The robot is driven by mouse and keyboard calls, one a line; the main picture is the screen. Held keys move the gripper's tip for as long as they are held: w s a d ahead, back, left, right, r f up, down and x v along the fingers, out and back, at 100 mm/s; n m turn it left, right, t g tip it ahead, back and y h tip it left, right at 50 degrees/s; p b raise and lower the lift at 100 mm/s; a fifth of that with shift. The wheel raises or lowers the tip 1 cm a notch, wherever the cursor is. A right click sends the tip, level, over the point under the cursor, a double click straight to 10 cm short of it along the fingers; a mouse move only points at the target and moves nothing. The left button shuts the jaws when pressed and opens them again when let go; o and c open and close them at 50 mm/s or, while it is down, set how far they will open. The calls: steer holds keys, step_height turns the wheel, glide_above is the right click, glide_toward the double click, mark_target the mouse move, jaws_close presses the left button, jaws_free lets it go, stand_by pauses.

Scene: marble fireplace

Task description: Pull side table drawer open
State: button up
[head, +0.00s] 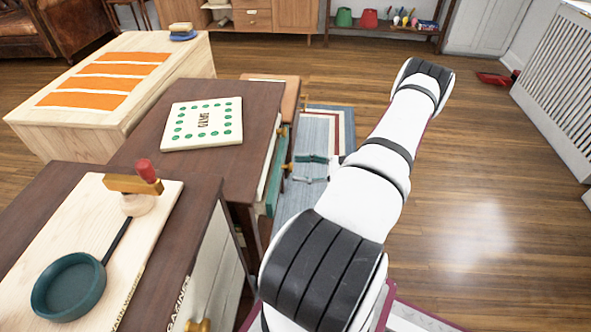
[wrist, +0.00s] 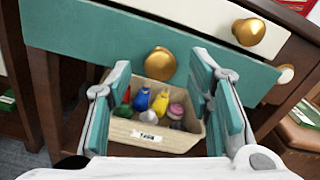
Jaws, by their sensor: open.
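The side table (head: 229,105) has a dark wooden top and stands left of my arm in the head view. Its upper drawer front is white with a gold knob (wrist: 248,31). Below it is a teal drawer front (wrist: 95,38), also visible in the head view (head: 276,178), with a gold knob (wrist: 160,63). The teal front seems to stand out slightly past the white one. My gripper (head: 311,169) is open and empty, its teal fingers pointing at the teal front. In the wrist view the lower knob shows between the fingers; contact cannot be told.
A wooden box of small colourful toys (wrist: 155,136) sits below the teal drawer. A board with green dots (head: 203,124) lies on the table. A nearer cabinet (head: 212,255) bears a wooden board and teal pan (head: 68,287). Open wooden floor (head: 470,170) lies right of my arm.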

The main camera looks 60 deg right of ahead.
steer(key=shift+x, duration=1.05)
jaws_close()
